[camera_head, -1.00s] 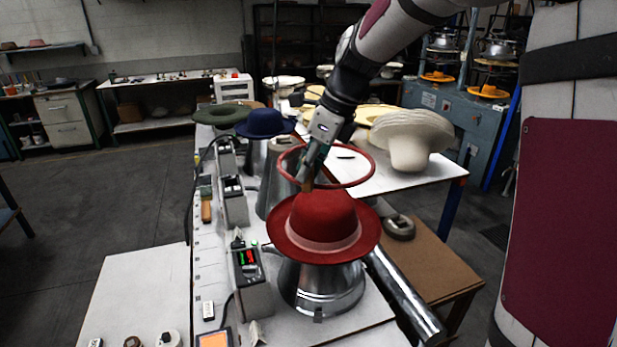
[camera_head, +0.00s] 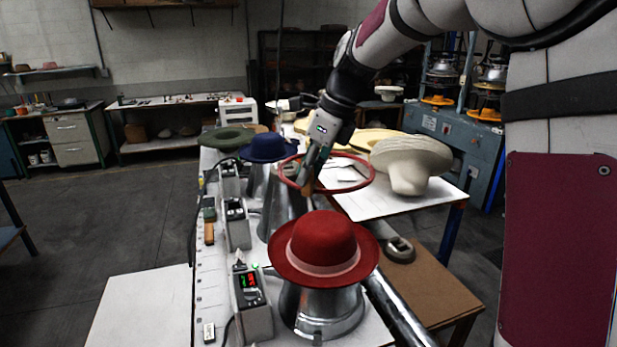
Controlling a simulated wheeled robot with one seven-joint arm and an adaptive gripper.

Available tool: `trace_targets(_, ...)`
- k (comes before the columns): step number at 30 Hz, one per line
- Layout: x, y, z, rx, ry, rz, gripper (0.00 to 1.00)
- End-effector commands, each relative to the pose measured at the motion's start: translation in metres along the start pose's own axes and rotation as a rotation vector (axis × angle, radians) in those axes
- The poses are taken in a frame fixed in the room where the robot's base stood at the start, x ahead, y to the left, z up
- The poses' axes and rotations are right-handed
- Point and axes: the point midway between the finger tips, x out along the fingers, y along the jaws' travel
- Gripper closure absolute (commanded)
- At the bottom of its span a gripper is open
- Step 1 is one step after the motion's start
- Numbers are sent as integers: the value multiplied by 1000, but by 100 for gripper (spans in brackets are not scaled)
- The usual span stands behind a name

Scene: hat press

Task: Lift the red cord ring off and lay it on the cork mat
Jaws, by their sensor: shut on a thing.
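The red cord ring (camera_head: 352,188) is a thin hoop, held nearly level in the air. My gripper (camera_head: 309,187) is shut on its left part, and the fingertips are partly hidden at the grip. The red hat (camera_head: 322,239) with a pale pink band sits below and nearer, on a shiny metal block (camera_head: 322,308). A gap shows between the ring and the hat's crown. A flat brown surface (camera_head: 436,285) lies to the right of the bench; I cannot tell whether it is the cork mat.
A blue hat (camera_head: 266,147) and a green hat (camera_head: 228,138) stand farther back on the bench. Pale stacked hat bodies (camera_head: 410,160) stand on a white table behind right. A control box (camera_head: 250,300) with a lit display is left of the red hat. A dark round object (camera_head: 399,249) sits on the brown surface.

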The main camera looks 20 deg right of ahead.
Motion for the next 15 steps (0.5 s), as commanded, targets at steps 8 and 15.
trace_targets(8, -14, 0, 6, 0, 0, 0, 100)
trace_targets(15, -26, 0, 11, -1, 0, 0, 100)
